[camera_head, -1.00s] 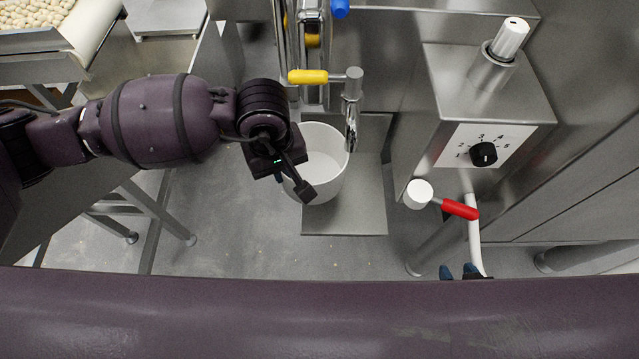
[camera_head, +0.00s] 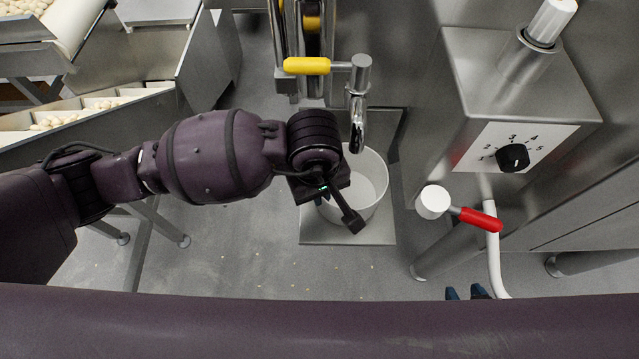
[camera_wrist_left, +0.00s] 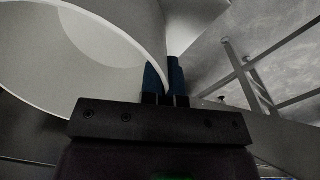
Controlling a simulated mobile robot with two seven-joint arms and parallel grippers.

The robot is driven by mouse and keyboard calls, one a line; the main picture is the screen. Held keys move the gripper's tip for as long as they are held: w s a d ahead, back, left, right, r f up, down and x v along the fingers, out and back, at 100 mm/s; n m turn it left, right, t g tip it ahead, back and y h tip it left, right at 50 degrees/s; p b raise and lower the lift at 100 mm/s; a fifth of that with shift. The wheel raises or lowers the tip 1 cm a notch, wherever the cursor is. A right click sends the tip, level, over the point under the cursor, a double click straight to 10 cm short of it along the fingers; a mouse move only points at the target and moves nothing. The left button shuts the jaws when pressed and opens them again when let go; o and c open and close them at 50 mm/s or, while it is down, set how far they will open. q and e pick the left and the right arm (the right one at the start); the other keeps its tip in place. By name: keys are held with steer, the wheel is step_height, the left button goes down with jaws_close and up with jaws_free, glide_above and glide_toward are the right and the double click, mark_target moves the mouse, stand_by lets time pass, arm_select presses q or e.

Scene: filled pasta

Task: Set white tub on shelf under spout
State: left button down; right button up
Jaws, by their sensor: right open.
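The white tub (camera_head: 372,178) is upright over the grey metal shelf (camera_head: 350,234). I cannot tell whether its base touches the shelf. The metal spout (camera_head: 357,122) hangs over the tub's back rim.
A yellow-handled valve (camera_head: 307,66) is above the spout. A steel box with a numbered dial (camera_head: 512,157) and a red-handled valve (camera_head: 480,219) stand to the right. Pasta trays (camera_head: 65,118) are at the left.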

arm_select(q)
steer(key=shift+r, duration=0.1)
steer(key=c, duration=1.4)
jaws_free()
steer(key=shift+o, duration=0.2)
arm_select(e)
steer(key=shift+r, duration=0.1)
arm_select(q)
step_height(320, 180, up, 12)
steer(key=p, duration=0.3)
steer(key=shift+s+a, duration=0.15)
arm_select(e)
steer(key=shift+w+a+r+t, duration=0.1)
steer(key=shift+w+r+t, duration=0.05)
steer(key=shift+r, duration=0.55)
steer(key=shift+w+a+r+t, duration=0.1)
steer(key=shift+r+t, duration=0.05)
steer(key=shift+r, duration=0.55)
